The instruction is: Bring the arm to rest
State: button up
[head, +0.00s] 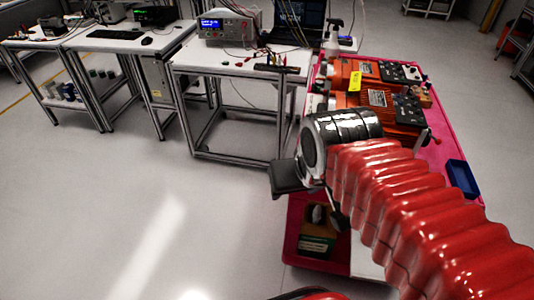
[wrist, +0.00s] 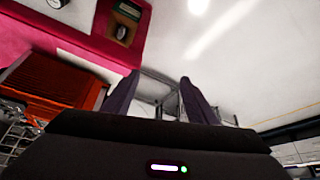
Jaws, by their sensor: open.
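My gripper (wrist: 158,94) is open in the wrist view, with its two dark fingers apart and nothing between them. In the head view my red, ribbed arm reaches in from the lower right and ends in a black and silver cuff. The cuff is in front of the near left part of a pink cart (head: 446,150). The pink cart also shows at the upper left of the wrist view (wrist: 85,32).
Orange units (head: 378,105) and a blue bin (head: 462,179) are on the cart. A box (head: 317,240) sits on its lower level. A workbench (head: 235,62) with instruments stands behind, and another desk (head: 118,42) is further left. Open floor lies at the left front.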

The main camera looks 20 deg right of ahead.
jog(key=shift+s+a+r+n, duration=0.1)
jog(key=shift+s+a+n, duration=0.25)
jog(key=shift+a, duration=0.25)
jog(key=shift+s+a+r+n, duration=0.1)
jog(key=shift+s+a+n, duration=0.1)
jog(key=shift+a+n, duration=0.25)
